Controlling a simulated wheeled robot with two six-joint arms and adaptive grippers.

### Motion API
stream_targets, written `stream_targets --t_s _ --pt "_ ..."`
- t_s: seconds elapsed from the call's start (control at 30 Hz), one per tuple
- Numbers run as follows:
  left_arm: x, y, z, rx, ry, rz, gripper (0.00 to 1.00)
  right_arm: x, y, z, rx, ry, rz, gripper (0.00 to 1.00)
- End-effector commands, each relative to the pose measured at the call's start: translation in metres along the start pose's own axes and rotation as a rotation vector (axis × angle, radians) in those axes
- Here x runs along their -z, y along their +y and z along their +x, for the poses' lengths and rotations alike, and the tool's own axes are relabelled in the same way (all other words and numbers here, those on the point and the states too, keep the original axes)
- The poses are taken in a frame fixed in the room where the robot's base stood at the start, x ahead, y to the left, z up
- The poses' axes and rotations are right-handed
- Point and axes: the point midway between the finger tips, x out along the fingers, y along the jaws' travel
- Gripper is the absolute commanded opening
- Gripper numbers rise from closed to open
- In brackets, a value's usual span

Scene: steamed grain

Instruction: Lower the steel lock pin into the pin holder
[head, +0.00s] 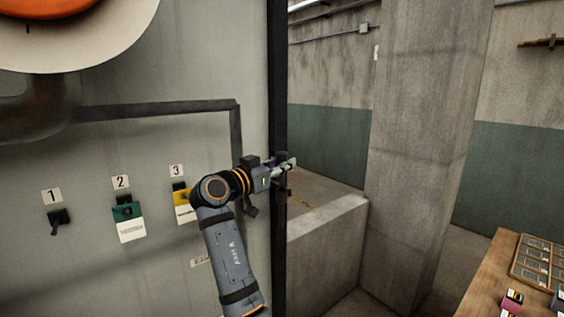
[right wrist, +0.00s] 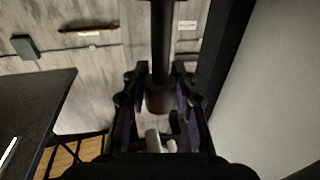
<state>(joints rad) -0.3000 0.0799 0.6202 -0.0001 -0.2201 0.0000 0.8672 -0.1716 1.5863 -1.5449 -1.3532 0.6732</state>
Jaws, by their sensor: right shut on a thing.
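My right gripper (head: 284,169) is at the dark vertical edge of the grey panel in the head view, its arm coming up from below. In the right wrist view, its fingers (right wrist: 160,85) close around a dark rod with a thicker end (right wrist: 161,45), which looks like the lock pin. The rod runs away from the palm to the top of that view. A short pale cylinder (right wrist: 153,140) shows nearer the palm; I cannot tell what it belongs to. I cannot make out the pin holder. My left gripper is out of view.
The grey panel (head: 160,145) fills the left, with a black switch (head: 59,216), a green tag (head: 127,210) and a yellow tag (head: 182,199). A low concrete wall (head: 325,235) and pillar (head: 415,140) stand to the right. A wooden table (head: 490,275) bears a compartment tray (head: 519,258).

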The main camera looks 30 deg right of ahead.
Motion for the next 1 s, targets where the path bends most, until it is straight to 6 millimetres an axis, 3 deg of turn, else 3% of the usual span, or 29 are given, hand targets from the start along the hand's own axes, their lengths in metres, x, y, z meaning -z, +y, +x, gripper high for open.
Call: stream_targets --t_s 1.0 --pt "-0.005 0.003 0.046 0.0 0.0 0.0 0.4 -0.051 0.0 -0.002 0.0 0.001 0.001 0.0"
